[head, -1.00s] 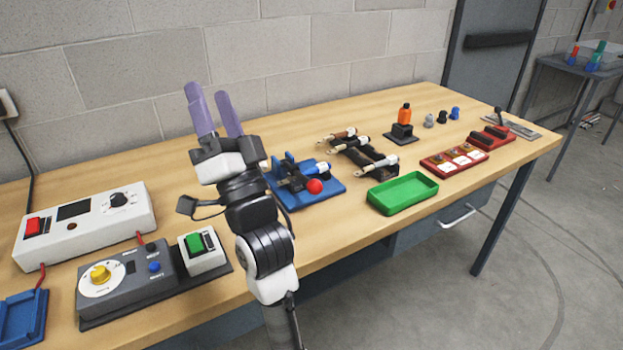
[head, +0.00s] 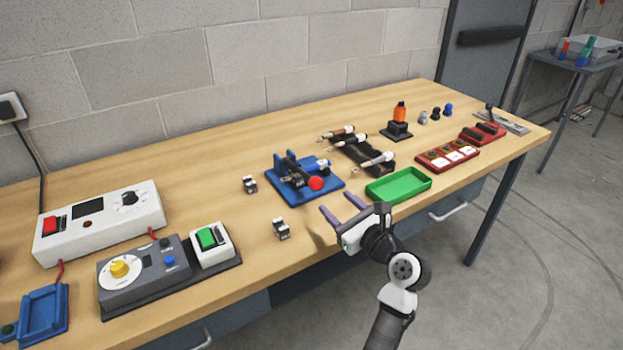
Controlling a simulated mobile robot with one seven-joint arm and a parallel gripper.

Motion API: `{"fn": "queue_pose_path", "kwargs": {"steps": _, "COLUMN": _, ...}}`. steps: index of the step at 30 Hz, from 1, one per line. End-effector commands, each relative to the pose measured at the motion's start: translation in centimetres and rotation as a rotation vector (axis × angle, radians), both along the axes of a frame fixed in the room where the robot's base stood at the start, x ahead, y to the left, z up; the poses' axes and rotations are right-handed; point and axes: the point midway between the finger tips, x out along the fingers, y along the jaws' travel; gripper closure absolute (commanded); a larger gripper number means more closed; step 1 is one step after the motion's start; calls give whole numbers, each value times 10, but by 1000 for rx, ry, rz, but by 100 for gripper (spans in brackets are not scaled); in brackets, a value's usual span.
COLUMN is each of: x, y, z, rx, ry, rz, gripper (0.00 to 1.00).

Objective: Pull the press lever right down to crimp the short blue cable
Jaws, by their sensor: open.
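The press (head: 304,178) stands on a blue base on the workbench, a little right of the middle of the bench's left half. Its lever ends in a red ball knob (head: 316,184) that sits low at the press's right front. A short blue piece with a pale end, seemingly the blue cable (head: 322,164), shows at the press's right side; how far it sits in the press is hidden. My gripper (head: 338,212) is open and empty, with two purple fingers pointing up-left. It is in front of the press, apart from the knob, near the bench's front edge.
Two small metal pieces (head: 250,184) (head: 281,229) lie left of and before the press. A dark rack (head: 366,158) with several cables and a green tray (head: 398,187) stand to the right. Control boxes (head: 100,222) fill the left front. Bare wood lies behind the press.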

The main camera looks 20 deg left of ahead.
Motion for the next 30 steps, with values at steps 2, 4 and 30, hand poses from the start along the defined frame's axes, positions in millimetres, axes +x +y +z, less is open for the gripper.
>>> {"fn": "queue_pose_path", "kwargs": {"steps": 2, "x": 9, "y": 15, "z": 3, "rx": 1, "ry": 1, "rz": 4, "gripper": 48}}
{"fn": "queue_pose_path", "kwargs": {"steps": 4, "x": 18, "y": 28, "z": 3, "rx": 1, "ry": 1, "rz": 4, "gripper": 48}}
{"fn": "queue_pose_path", "kwargs": {"steps": 30, "x": 68, "y": 93, "z": 0, "rx": -2, "ry": -2, "rz": -1, "gripper": 50}}
